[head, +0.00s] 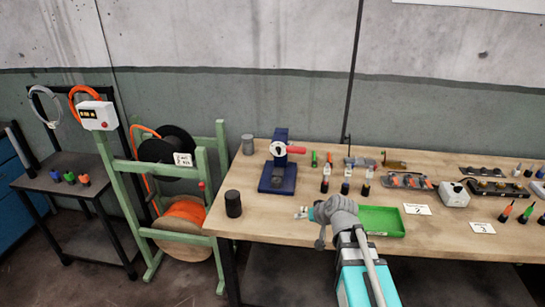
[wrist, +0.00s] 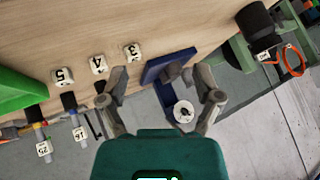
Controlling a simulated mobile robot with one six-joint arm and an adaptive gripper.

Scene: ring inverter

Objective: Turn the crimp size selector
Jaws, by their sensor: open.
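A blue crimping press (head: 277,178) stands upright near the back left of the wooden bench. It carries a round white dial (head: 278,149), which looks like the crimp size selector, and a red handle (head: 296,150) pointing right. In the wrist view the blue press (wrist: 168,66) and its white dial (wrist: 184,111) show between my fingers, some distance beyond them. The dial's marks are too small to read. My gripper (wrist: 161,78) is open with nothing between its fingertips. In the head view it (head: 308,213) is above the bench's front part, in front of the press and apart from it.
A green tray (head: 378,221) lies right of my gripper. A black cylinder (head: 233,204) stands at the bench's left front corner. Numbered tiles (wrist: 99,65) and small tools lie beside the press. A green reel rack (head: 222,160) stands off the left bench edge.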

